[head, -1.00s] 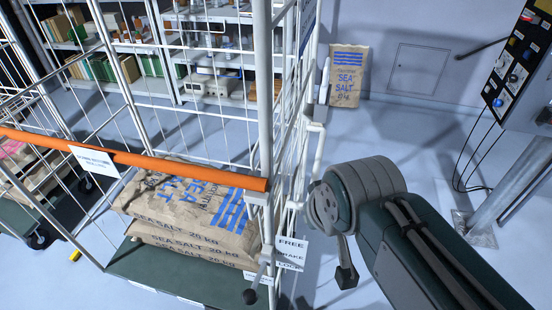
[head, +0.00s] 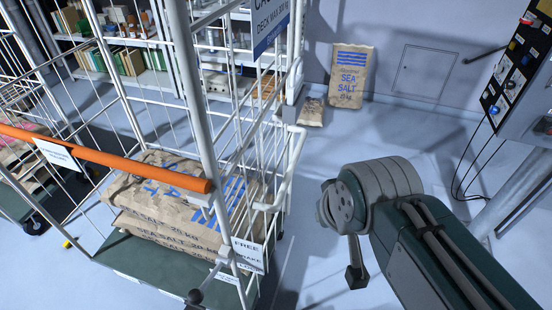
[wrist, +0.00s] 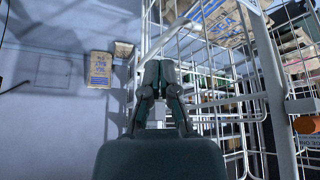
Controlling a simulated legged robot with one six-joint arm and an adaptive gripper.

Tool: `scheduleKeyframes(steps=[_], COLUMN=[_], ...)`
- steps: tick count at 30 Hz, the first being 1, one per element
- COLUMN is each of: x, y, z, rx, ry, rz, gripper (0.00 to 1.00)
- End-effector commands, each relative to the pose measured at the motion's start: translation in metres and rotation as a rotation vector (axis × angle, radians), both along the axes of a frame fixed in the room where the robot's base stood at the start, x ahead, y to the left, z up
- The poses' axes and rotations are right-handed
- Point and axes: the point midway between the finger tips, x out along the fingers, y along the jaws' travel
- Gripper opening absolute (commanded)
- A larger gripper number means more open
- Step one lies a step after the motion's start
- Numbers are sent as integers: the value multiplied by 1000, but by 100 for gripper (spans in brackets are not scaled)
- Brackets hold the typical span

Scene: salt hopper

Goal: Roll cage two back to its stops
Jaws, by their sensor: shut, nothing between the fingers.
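A wire roll cage with an orange bar (head: 110,160) fills the left of the head view. Its deck (head: 135,262) carries stacked sea salt sacks (head: 185,205). A blue sign (head: 270,22) on it is cut off, so I cannot read its number. A brake label (head: 248,255) reading FREE hangs at its near right corner, beside a dark-knobbed lever (head: 196,296).
Another loaded cage stands partly cut off at far left. Shelves (head: 155,80) stand behind. A sea salt sack (head: 350,75) leans on the back wall, a smaller sack (head: 312,112) beside it. A control panel (head: 520,65) is at right. Floor right of the cage is clear.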

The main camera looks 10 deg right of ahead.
Motion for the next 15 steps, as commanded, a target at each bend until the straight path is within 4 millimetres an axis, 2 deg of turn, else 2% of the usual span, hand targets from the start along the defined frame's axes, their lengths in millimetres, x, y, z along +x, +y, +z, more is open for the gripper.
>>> scheduleKeyframes(steps=[5,8,9,10,15], x=[0,3,7,13,68], y=[0,-1,-2,-4,-22], z=[0,-1,-2,-3,-17], rx=[0,-6,-16,-27,-160], ry=[0,-3,-11,-18,-112], rz=[0,5,12,20,128], gripper=[0,40,58,65,65])
